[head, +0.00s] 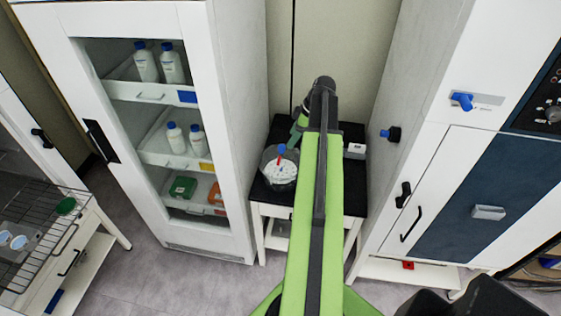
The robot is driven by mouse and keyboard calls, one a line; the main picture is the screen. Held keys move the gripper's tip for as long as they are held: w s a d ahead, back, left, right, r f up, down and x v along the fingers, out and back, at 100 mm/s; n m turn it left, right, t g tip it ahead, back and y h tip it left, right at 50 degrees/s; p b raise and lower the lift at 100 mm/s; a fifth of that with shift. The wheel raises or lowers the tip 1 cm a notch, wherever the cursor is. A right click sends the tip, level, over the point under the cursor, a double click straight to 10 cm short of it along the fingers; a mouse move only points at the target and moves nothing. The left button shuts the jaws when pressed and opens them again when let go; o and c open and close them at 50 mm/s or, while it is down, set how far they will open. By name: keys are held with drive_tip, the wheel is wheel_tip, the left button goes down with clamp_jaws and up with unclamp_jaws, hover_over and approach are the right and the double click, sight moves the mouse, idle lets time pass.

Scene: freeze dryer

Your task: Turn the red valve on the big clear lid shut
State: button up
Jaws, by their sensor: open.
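A round clear vessel (267,178) with a pale, white-looking top stands on the dark top of a small white table between two cabinets. My arm covers the right of the vessel.
A small white box (355,151) sits on the table (331,203) right of my arm. A glass-fronted cabinet (235,120) with bottles stands close on the left. A white and blue cabinet (420,150) stands on the right, with a blue-black knob (391,134) on its side.

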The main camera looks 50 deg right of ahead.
sight(279, 159)
drive_tip(key=b+x, duration=0.3)
drive_tip(key=x, duration=0.1)
drive_tip(key=b+x, duration=0.7)
drive_tip(key=x, duration=0.2)
drive_tip(key=shift+s+d+f+b, duration=0.15)
drive_tip(key=shift+s+f+b, duration=0.05)
drive_tip(key=shift+s+b, duration=0.1)
drive_tip(key=shift+w+f+b, duration=0.25)
drive_tip(key=shift+f+b, duration=0.15)
